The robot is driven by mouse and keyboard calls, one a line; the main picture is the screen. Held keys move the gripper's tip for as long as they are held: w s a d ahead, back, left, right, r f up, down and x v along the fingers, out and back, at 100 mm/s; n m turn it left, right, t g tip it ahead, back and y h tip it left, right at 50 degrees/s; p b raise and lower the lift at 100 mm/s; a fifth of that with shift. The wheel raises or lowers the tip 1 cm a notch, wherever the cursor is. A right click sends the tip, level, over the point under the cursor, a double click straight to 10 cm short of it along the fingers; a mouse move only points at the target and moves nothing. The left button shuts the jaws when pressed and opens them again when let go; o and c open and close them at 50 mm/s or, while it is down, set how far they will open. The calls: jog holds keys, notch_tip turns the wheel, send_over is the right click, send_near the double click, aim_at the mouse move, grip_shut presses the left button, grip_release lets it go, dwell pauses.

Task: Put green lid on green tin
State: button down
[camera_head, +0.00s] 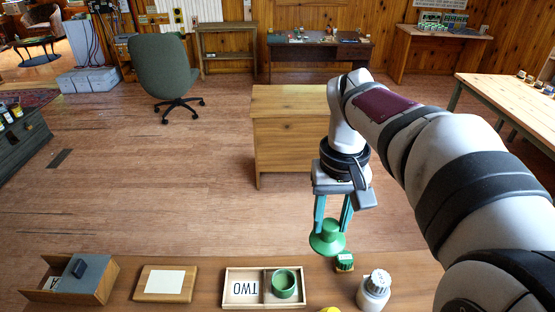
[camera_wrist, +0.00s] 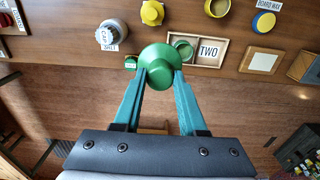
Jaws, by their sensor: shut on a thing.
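My gripper (camera_head: 331,226) is shut on the knob of the green lid (camera_head: 323,246), a round disc with a raised knob. It holds the lid above the front of the workbench. The wrist view shows the lid (camera_wrist: 160,57) between the teal fingertips (camera_wrist: 160,73). The green tin (camera_head: 285,283) is round and open at the top. It stands in the right compartment of a shallow wooden tray (camera_head: 225,288), in the head view. The lid is up and to the right of the tin there, apart from it. In the wrist view the lid partly overlaps the tin (camera_wrist: 185,48).
A white jar (camera_head: 373,293) and a small green labelled item (camera_head: 344,262) stand right of the tray. A card reading TWO (camera_head: 245,289) lies in its left compartment. A wooden block with a blank card (camera_head: 166,282) and a wooden box (camera_head: 98,284) are further left.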

jog(key=w+a+f+n, duration=0.3)
jog(key=a+f+n, duration=0.3)
jog(key=a, duration=0.1)
jog(key=shift+w+a+f, duration=0.25)
jog(key=shift+a+f, duration=0.1)
jog(key=shift+f, duration=0.05)
jog(key=shift+f, duration=0.1)
notch_tip(320, 180, down, 12)
dwell(0.5)
jog(key=shift+f, duration=0.85)
dwell(2.5)
grip_release()
dwell(0.4)
